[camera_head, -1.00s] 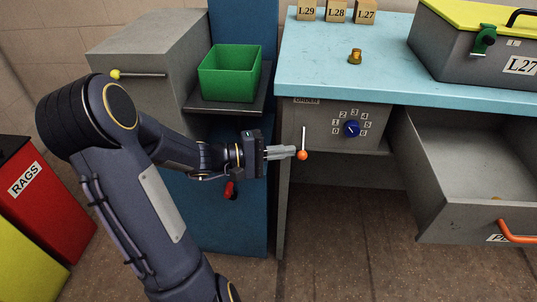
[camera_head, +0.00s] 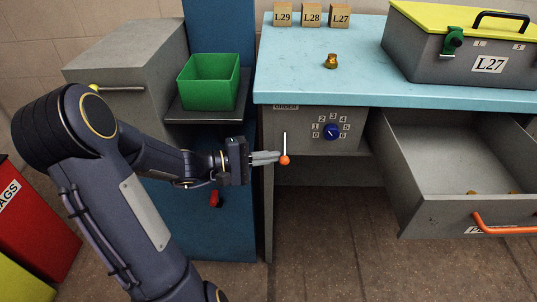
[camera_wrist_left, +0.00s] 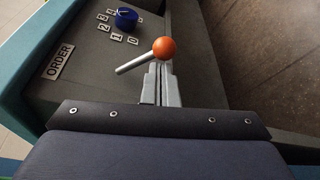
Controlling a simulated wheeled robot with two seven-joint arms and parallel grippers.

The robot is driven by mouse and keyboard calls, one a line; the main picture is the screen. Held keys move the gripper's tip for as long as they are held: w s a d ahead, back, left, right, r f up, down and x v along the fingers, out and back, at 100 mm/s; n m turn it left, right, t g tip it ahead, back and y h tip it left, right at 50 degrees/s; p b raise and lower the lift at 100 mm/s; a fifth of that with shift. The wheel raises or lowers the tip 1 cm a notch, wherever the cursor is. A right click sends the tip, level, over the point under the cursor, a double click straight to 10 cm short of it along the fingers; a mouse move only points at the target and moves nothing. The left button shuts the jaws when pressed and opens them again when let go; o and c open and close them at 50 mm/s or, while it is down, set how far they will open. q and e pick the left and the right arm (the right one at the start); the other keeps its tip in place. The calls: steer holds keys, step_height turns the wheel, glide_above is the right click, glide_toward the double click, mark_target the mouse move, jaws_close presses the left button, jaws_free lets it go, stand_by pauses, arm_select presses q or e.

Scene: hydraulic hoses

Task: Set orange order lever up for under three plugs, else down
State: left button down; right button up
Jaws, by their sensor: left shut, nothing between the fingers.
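The orange order lever (camera_head: 285,159) hangs on the grey panel under the bench, its pale rod pointing down to an orange ball. The ball also shows in the left wrist view (camera_wrist_left: 164,47). My left gripper (camera_head: 278,157) is shut and empty, with its fingertips right by the ball; whether they touch is unclear. A brass plug (camera_head: 330,61) stands on the blue bench. Small brass pieces, likely plugs, lie in the open drawer: one in the middle (camera_head: 472,193) and one further right (camera_head: 513,192), partly hidden by the drawer front. My right gripper is not in view.
A blue knob (camera_head: 331,131) with numbers around it is right of the lever. The drawer (camera_head: 430,208) juts out at right. A grey case labelled L27 (camera_head: 460,65) and wooden blocks (camera_head: 311,15) stand on the bench. A green bin (camera_head: 208,82) sits on a shelf at left.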

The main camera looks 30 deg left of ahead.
arm_select(q)
steer(key=r+n+g+p, duration=0.1)
steer(key=r+n+p, duration=0.1)
steer(key=p, duration=0.3)
steer(key=r+n+g+p, duration=0.1)
steer(key=r+n+p, duration=0.1)
steer(key=n+p, duration=0.2)
steer(key=s+r+n+g+p, duration=0.1)
steer(key=n+g+p, duration=0.1)
steer(key=p, duration=0.6)
steer(key=shift+d+r+n+h, duration=0.35)
steer(key=shift+r+n+h, duration=0.05)
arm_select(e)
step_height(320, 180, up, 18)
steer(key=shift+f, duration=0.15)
arm_select(q)
steer(key=shift+p, duration=0.35)
steer(key=shift+r+p, duration=0.55)
steer(key=shift+r, duration=0.25)
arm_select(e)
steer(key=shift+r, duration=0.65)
arm_select(q)
steer(key=shift+r, duration=0.1)
